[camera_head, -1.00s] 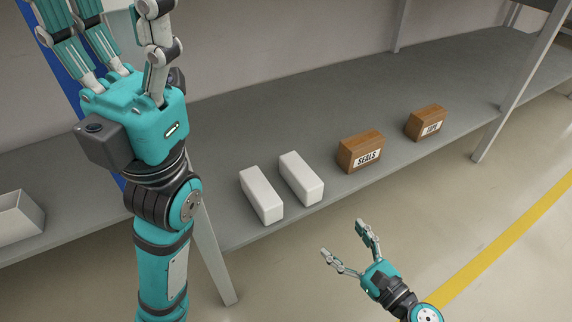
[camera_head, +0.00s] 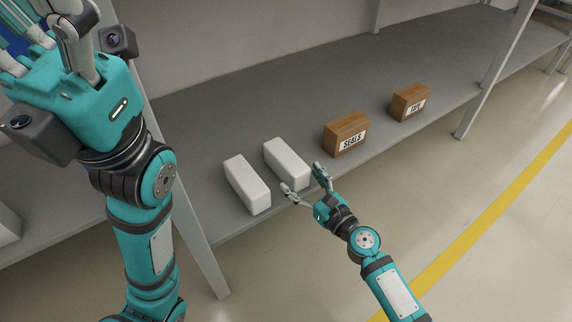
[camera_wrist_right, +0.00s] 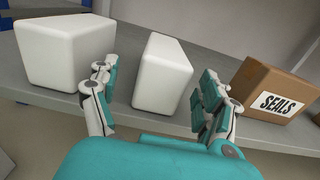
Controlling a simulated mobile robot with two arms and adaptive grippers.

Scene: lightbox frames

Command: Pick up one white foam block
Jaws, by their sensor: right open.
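Two white foam blocks lie side by side on the grey shelf: a left one (camera_head: 246,184) and a right one (camera_head: 287,163). My right gripper (camera_head: 305,181) is open at the near end of the right block. In the right wrist view, the right block (camera_wrist_right: 162,74) shows between the two open fingers (camera_wrist_right: 156,100), and the left block (camera_wrist_right: 66,52) stands outside the left finger. I cannot tell whether the fingers touch the block. My left gripper (camera_head: 45,35) is raised at the upper left, partly cut off by the frame; its fingertips are out of view.
A brown SEALS box (camera_head: 346,135) and a smaller brown box (camera_head: 409,102) stand right of the blocks on the shelf (camera_head: 215,125). Shelf posts rise at the left (camera_head: 193,235) and right (camera_head: 492,75). The shelf behind the blocks is clear. A white bin edge (camera_head: 8,225) shows at far left.

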